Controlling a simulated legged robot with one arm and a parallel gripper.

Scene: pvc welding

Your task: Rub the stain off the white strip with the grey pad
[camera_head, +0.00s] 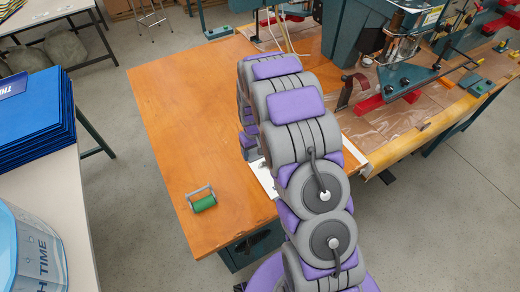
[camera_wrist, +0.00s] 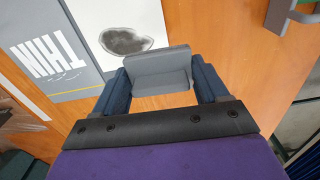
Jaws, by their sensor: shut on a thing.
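The white strip (camera_wrist: 100,14) lies on the wooden table in the wrist view, with a dark grey, roughly oval stain (camera_wrist: 127,41) on it. My gripper (camera_wrist: 158,74) is shut on the grey pad (camera_wrist: 156,62), which sits between its two dark blue fingers. The pad's far edge is close to the near side of the stain; I cannot tell whether the pad touches the strip. In the head view, part of the white strip (camera_head: 264,178) shows left of my arm, which hides my gripper, the pad and the stain.
A grey sheet with white lettering (camera_wrist: 50,55) lies left of the strip. A green roller with a grey handle (camera_head: 203,203) is on the orange-brown table (camera_head: 185,120), whose left part is otherwise clear. A teal machine (camera_head: 355,40) stands at the back right.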

